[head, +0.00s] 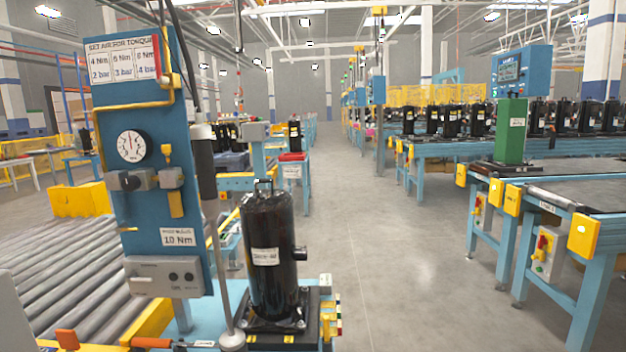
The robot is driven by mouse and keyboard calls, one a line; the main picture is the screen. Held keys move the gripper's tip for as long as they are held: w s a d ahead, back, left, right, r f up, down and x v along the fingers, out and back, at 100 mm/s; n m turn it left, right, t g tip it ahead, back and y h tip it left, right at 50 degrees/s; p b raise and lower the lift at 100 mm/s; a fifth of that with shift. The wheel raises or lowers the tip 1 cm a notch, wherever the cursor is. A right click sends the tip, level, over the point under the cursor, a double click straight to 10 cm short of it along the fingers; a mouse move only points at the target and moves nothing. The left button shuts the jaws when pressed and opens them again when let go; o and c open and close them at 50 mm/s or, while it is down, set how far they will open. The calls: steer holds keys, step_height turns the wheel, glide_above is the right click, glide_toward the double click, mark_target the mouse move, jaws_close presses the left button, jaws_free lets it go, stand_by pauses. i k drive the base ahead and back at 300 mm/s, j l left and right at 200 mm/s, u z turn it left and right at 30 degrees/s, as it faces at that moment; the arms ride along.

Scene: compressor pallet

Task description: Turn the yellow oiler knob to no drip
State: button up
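The small yellow oiler knob (167,152) sits on the blue panel (145,225) at the left of the head view. It is above a grey oiler body (171,178) with a yellow bowl (176,205) below. The knob is too small to read its setting or any drip. A round white gauge (132,146) is to its left, above a grey regulator with a dark knob (128,181). My gripper is not in view.
A dark hanging tool (205,165) is just right of the oiler. A black compressor (268,250) stands on a pallet right of the panel. A roller conveyor (50,285) lies at left. The grey floor (400,260) is clear toward the right-hand benches.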

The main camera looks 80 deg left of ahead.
mark_target(166, 149)
steer(key=u, duration=3.15)
